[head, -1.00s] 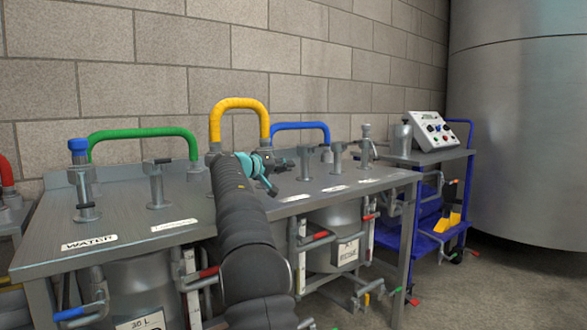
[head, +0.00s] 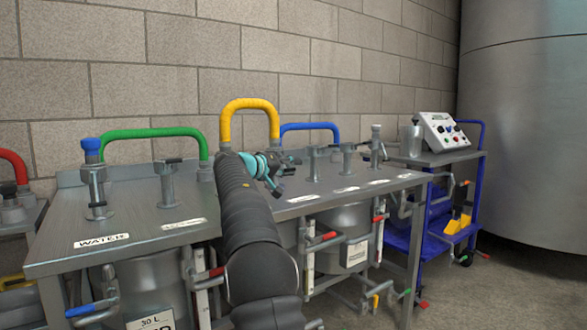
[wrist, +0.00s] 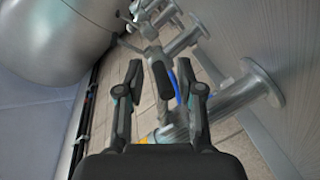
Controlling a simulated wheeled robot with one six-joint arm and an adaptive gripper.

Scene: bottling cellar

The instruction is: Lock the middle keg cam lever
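My gripper (head: 284,175) is at the end of my arm, above the steel bench top and beside a short metal post (head: 312,163). In the wrist view, my gripper (wrist: 160,80) is open, with its two dark fingers apart. A black-gripped lever (wrist: 161,82) shows between the fingertips, with a visible gap on each side. I cannot tell from this view how deep it sits between them. A metal post with a round flange (wrist: 262,86) stands just right of the right finger. The lever's pivot is partly hidden, and my arm covers part of the bench.
More posts stand along the bench (head: 125,258), including one with a blue cap (head: 91,150). Green (head: 150,133), yellow (head: 248,104) and blue (head: 310,126) hoses arch behind. A blue trolley (head: 436,240) with a control box and a large tank (head: 525,120) are at the right.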

